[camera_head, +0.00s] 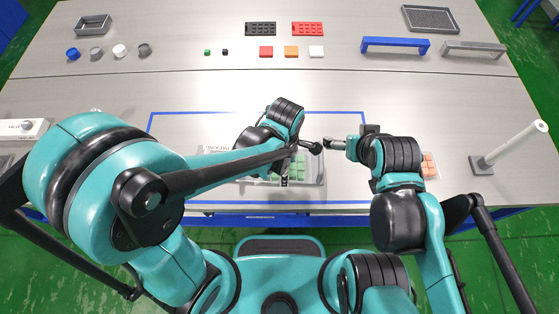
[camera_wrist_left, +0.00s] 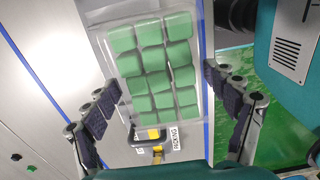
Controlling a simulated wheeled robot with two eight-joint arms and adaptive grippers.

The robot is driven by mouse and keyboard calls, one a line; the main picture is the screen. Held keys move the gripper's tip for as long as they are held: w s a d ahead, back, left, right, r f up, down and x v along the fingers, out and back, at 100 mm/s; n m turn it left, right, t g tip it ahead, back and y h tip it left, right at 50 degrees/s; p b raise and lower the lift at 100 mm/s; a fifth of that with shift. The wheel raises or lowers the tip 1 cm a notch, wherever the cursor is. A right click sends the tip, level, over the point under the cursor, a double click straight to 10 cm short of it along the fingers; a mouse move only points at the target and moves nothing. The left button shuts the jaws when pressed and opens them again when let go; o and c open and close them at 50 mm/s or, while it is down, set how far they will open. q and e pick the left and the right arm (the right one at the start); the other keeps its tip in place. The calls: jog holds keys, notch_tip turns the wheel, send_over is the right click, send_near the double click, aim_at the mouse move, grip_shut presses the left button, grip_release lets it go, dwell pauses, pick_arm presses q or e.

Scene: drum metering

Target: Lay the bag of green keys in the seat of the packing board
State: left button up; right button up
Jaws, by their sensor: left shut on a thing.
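The bag of green keys (camera_head: 299,168) is a clear flat pack of green square keys below my left gripper (camera_head: 285,172) in the head view. In the left wrist view the bag (camera_wrist_left: 153,62) lies between the two dark-padded fingers of my left gripper (camera_wrist_left: 163,85), which is shut on it. The packing board (camera_head: 213,179) shows as a pale rim, mostly hidden by the bag and my left arm. A white PACKING label (camera_wrist_left: 176,137) shows beside the bag's near end in the wrist view. My right gripper (camera_head: 334,144) points left near the bag; its finger gap is unclear.
A bag of orange keys (camera_head: 429,165) lies at right, partly behind my right arm. A white post on a grey base (camera_head: 483,166) stands farther right. Blue tape (camera_head: 260,112) outlines the work area. Small parts, trays and handles (camera_head: 395,44) stand at the back.

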pick_arm(q)
jog(key=w+f, duration=0.1)
jog(key=w+a+f+b, duration=0.1)
jog(key=w, duration=0.1)
jog(key=w+f, duration=0.1)
jog(key=w, duration=0.1)
jog(key=shift+w+a+f+b, duration=0.1)
jog(key=shift+a+b, duration=0.05)
jog(key=shift+b, duration=0.2)
notch_tip(320, 180, down, 4)
jog(key=b, duration=0.3)
jog(key=shift+f, duration=0.2)
jog(key=o, duration=1.1)
jog(key=shift+r, duration=0.1)
